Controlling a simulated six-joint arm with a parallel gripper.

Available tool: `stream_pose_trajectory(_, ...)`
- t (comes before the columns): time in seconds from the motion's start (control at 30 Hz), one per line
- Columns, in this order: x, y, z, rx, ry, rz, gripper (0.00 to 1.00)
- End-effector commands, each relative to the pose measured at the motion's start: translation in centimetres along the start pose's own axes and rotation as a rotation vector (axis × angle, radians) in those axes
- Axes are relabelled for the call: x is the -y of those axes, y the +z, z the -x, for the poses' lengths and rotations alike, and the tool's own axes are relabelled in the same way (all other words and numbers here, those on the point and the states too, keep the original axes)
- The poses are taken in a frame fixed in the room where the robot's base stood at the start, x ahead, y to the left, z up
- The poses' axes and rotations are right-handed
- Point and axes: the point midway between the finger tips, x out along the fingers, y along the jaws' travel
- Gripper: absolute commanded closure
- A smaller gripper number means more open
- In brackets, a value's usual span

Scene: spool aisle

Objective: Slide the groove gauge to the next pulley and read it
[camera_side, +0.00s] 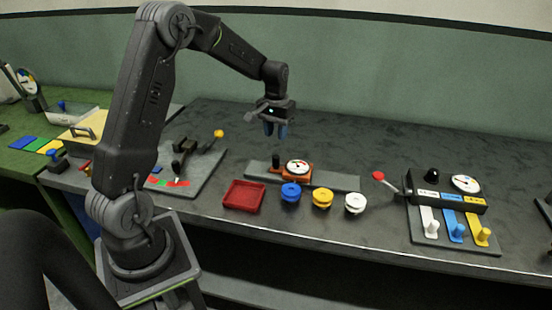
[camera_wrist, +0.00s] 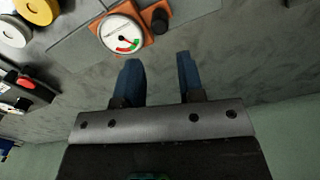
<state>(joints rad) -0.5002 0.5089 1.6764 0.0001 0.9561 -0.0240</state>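The groove gauge (camera_side: 303,174) is an orange carriage with a round white dial and a black knob, sitting on a grey rail (camera_side: 338,181). It is roughly behind the blue pulley (camera_side: 291,193). The yellow pulley (camera_side: 322,199) and white pulley (camera_side: 355,203) stand to the right. My gripper (camera_side: 276,133) hangs above and behind the gauge, apart from it, fingers down. In the wrist view my gripper (camera_wrist: 156,60) is open and empty, with the dial (camera_wrist: 122,36) and black knob (camera_wrist: 160,19) beyond the fingertips. The dial shows red and green marks; its reading is too small to tell.
A red tray (camera_side: 244,195) sits left of the pulleys. A red-knobbed lever (camera_side: 378,176) and a black box with coloured levers (camera_side: 446,201) stand at right. A grey plate with a yellow-knobbed lever (camera_side: 218,134) is at left. The table behind the rail is clear.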

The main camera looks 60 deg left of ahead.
Motion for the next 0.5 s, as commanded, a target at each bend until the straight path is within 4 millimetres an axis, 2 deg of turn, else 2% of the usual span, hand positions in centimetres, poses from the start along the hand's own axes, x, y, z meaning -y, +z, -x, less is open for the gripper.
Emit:
stream_pose_trajectory(0.1,0.0,0.1,-2.7,0.006,0.000,-0.001,0.65)
stream_pose_trajectory(0.3,0.0,0.1,-6.6,0.005,0.000,-0.001,0.65)
stream_pose_trajectory(0.5,0.0,0.1,-9.0,0.002,0.000,-0.001,0.65)
